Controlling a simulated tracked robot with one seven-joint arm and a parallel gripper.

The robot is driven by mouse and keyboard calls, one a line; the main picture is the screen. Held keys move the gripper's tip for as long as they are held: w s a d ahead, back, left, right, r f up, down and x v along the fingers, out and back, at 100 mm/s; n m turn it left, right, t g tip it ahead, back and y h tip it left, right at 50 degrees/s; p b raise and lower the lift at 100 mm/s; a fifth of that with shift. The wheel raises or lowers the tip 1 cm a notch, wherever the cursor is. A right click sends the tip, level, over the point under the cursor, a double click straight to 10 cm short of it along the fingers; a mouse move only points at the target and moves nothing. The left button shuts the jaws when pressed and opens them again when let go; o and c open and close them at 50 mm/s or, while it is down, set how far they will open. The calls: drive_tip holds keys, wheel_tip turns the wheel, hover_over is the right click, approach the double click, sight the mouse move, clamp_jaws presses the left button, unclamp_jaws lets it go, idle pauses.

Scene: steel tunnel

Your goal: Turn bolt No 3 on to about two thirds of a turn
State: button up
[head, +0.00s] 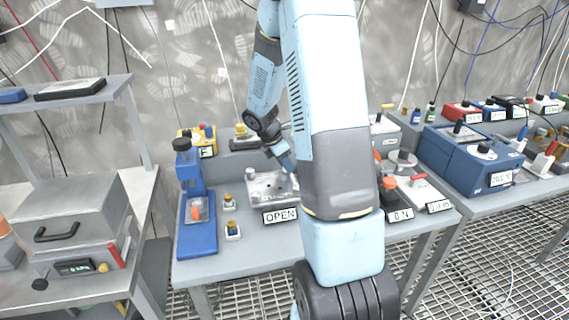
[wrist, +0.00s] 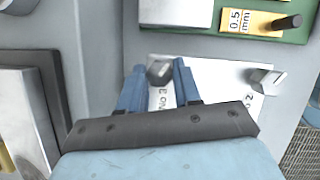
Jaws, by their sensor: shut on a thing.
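Bolt No 3 (wrist: 160,70) is a grey metal bolt head on a pale plate (wrist: 215,75), with a "No 3" marking partly showing beside it. My gripper (wrist: 157,79) has its two blue fingers on either side of this bolt and is shut on it. A second bolt (wrist: 268,80) with a partly hidden "No 2" marking stands to the right, apart from the fingers. In the head view, my gripper (head: 288,165) reaches down to the metal block (head: 262,190) on the bench. The fingertips' contact is too small to tell there.
A blue stand (head: 188,215) and small yellow-topped pieces (head: 231,229) are left of the block. Instruments with a "0 N" display (head: 400,215) are to the right. In the wrist view, a green-edged panel with a "0.5 mm" label (wrist: 240,21) is above the plate.

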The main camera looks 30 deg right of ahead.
drive_tip(key=c, duration=0.4)
drive_tip(key=shift+w, duration=0.1)
drive_tip(key=shift+c, duration=0.2)
drive_tip(key=shift+m, duration=0.3)
drive_tip(key=m+g, duration=0.1)
drive_tip(key=m, duration=0.1)
drive_tip(key=m+g, duration=0.1)
drive_tip(key=m, duration=0.1)
drive_tip(key=shift+w+m+y, duration=0.15)
drive_tip(key=shift+m+y, duration=0.15)
drive_tip(key=shift+y, duration=0.1)
drive_tip(key=m+g+y, duration=0.1)
drive_tip(key=m, duration=0.4)
drive_tip(key=shift+w+d, duration=0.1)
drive_tip(key=shift+w, duration=0.05)
drive_tip(key=m+y, duration=0.1)
drive_tip(key=m, duration=0.2)
drive_tip(key=m+g+y, duration=0.1)
drive_tip(key=m, duration=0.2)
drive_tip(key=shift+d+m+y, duration=0.2)
drive_tip(key=shift+m+y, duration=0.1)
drive_tip(key=shift+m, duration=0.1)
drive_tip(key=m+y, duration=0.2)
drive_tip(key=m, duration=0.3)
drive_tip(key=shift+d+m, duration=0.1)
drive_tip(key=shift+m, duration=0.3)
